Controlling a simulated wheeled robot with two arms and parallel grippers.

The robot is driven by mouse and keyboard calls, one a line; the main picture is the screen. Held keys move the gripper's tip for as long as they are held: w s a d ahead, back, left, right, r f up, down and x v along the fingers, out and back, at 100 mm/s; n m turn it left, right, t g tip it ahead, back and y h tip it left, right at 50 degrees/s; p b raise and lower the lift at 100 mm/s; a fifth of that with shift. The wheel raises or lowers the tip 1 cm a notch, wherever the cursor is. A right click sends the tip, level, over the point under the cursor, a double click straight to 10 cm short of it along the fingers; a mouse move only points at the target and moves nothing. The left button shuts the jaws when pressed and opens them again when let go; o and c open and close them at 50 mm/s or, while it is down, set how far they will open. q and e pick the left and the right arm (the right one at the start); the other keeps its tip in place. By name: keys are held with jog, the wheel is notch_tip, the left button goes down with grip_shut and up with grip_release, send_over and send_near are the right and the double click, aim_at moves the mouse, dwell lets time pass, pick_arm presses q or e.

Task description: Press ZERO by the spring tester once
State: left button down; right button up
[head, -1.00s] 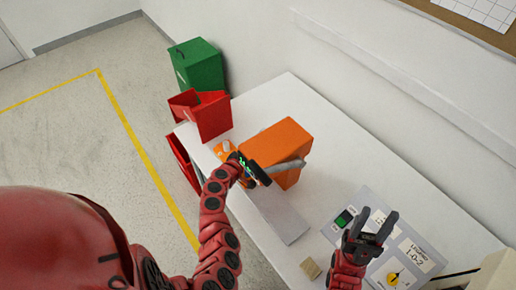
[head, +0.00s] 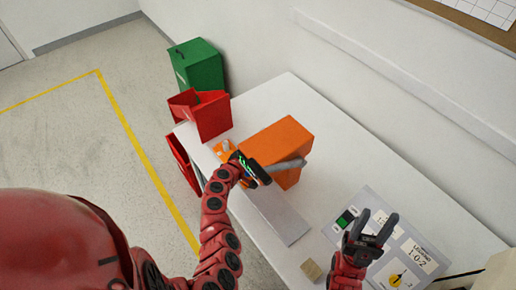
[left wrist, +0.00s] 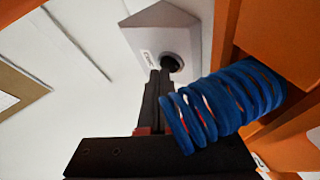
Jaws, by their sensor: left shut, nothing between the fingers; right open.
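The spring tester is an orange box (head: 285,145) on the white table in the head view. In the left wrist view its orange frame (left wrist: 275,128) and blue coil spring (left wrist: 225,100) show close up at the right. A pale grey housing (left wrist: 150,38) with a small label and a dark round button (left wrist: 172,63) lies beyond the fingers; the label is too small to read. My left gripper (left wrist: 160,76) is shut and empty, its tips close to the button; I cannot tell whether they touch. My right gripper (head: 378,214) is open and empty above the switch panel.
A grey panel (head: 418,243) with a green part and a yellow knob (head: 394,280) lies under my right gripper. A wooden block (head: 311,270) sits near the front edge. Red bins (head: 208,115) and a green bin (head: 197,65) stand at the table's far left.

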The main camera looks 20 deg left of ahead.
pick_arm(q)
jog(key=shift+w+d+f, duration=0.1)
jog(key=shift+f, duration=0.1)
jog(key=shift+r, duration=0.15)
dwell(0.5)
jog(key=shift+s+a+r, duration=0.3)
jog(key=shift+s+r, duration=0.1)
jog(key=shift+r, duration=0.15)
jog(key=shift+s+a+r+p, duration=0.25)
jog(key=shift+s+r+p, duration=0.05)
jog(key=shift+r+p, duration=0.3)
jog(key=shift+s+a+r+p, duration=0.4)
jog(key=shift+s+r, duration=0.1)
jog(key=shift+r, duration=0.15)
jog(key=shift+s+a+r+p, duration=0.35)
jog(key=shift+s+r, duration=0.15)
jog(key=shift+r, duration=0.1)
